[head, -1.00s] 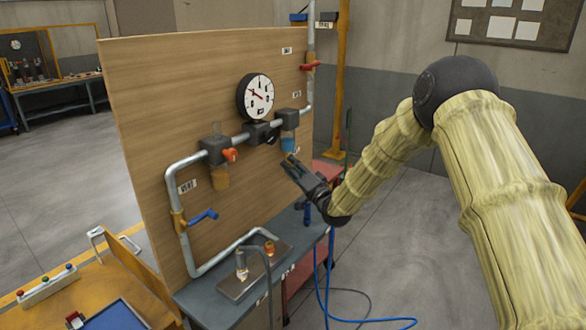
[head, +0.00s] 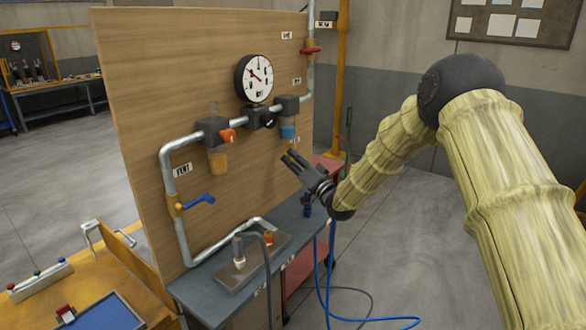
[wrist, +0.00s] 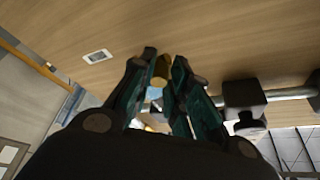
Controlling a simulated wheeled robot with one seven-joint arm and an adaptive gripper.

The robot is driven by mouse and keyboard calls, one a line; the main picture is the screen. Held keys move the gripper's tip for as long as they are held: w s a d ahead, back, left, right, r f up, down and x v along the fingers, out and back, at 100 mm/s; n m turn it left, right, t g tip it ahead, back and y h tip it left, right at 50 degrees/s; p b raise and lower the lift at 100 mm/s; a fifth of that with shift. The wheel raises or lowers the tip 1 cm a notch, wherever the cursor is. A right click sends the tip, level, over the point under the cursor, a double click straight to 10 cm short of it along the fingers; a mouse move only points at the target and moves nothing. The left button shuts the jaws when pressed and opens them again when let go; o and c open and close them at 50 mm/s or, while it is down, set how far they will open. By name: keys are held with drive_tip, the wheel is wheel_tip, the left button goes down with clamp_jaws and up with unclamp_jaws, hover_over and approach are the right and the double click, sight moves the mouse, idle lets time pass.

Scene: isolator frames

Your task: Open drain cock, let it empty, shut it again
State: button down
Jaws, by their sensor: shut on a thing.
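The drain cock (wrist: 160,68) is a small brass-yellow piece between my fingertips in the wrist view. A blue bowl (wrist: 153,93) shows just beyond it. In the head view this blue bowl (head: 288,131) hangs under a dark block (head: 287,105) on the pipe, at the right of the wooden board. My gripper (head: 287,157) is just below the bowl, in front of the board. It also shows in the wrist view (wrist: 160,80), with its fingers closed around the brass piece. The cock is hidden or too small to see in the head view. Liquid flow cannot be told.
A grey bench (head: 205,285) stands below. Blue hose lies on the floor at right.

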drive_tip(key=w+d+f+n+g+y+b, duration=0.1)
drive_tip(key=w+n+g+y+b, duration=0.1)
drive_tip(key=n+b, duration=0.5)
drive_tip(key=w+d+f+n+g+y+b, duration=0.2)
drive_tip(key=n+g+y+b, duration=0.2)
drive_tip(key=n, duration=0.9)
drive_tip(key=shift+f+n+g+b, duration=0.25)
drive_tip(key=shift+g+b, duration=0.75)
drive_tip(key=shift+b, duration=1.2)
drive_tip(key=shift+w+d+r, duration=0.1)
drive_tip(key=shift+w+r, duration=0.05)
drive_tip(key=shift+r, duration=0.05)
drive_tip(key=c, duration=1.4)
unclamp_jaws()
drive_tip(key=shift+f, duration=0.1)
drive_tip(key=v, duration=1.2)
